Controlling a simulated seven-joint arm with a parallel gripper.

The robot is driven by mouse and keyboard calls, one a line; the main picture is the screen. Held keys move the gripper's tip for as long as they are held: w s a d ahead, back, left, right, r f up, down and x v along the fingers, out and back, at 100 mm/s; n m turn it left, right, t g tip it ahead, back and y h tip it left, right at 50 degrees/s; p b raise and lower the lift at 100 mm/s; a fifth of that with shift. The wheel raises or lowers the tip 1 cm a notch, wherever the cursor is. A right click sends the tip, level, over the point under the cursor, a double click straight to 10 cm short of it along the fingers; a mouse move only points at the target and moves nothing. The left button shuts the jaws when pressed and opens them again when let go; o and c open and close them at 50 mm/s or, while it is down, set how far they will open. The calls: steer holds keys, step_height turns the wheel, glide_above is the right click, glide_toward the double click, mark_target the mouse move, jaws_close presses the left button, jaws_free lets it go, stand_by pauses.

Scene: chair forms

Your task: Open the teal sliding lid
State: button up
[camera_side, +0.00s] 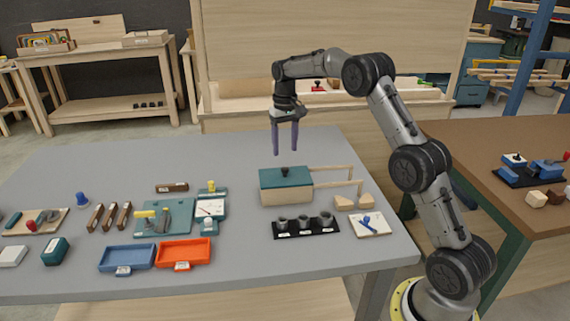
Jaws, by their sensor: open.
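The teal sliding lid (293,177) covers the top of a light wooden box (289,195) on the grey table. A small dark knob (285,172) stands on the lid. Two pale wooden rails (337,187) reach from the box to the right. The lid lies over the box and not out on the rails. My gripper (286,152) points down above the lid, apart from the knob. Its two purple fingers are open with nothing between them.
A black rack with several grey cups (305,228) stands in front of the box. Wooden wedges (353,202) and a white board with a blue piece (369,224) lie to the right. Blue (127,258) and orange (183,254) trays sit front left. The table behind the box is clear.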

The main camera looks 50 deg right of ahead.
mark_target(285, 168)
step_height(285, 168, down, 7)
steer(key=shift+r, duration=0.15)
jaws_close()
stand_by(0.5)
steer(key=shift+r, duration=0.1)
stand_by(0.9)
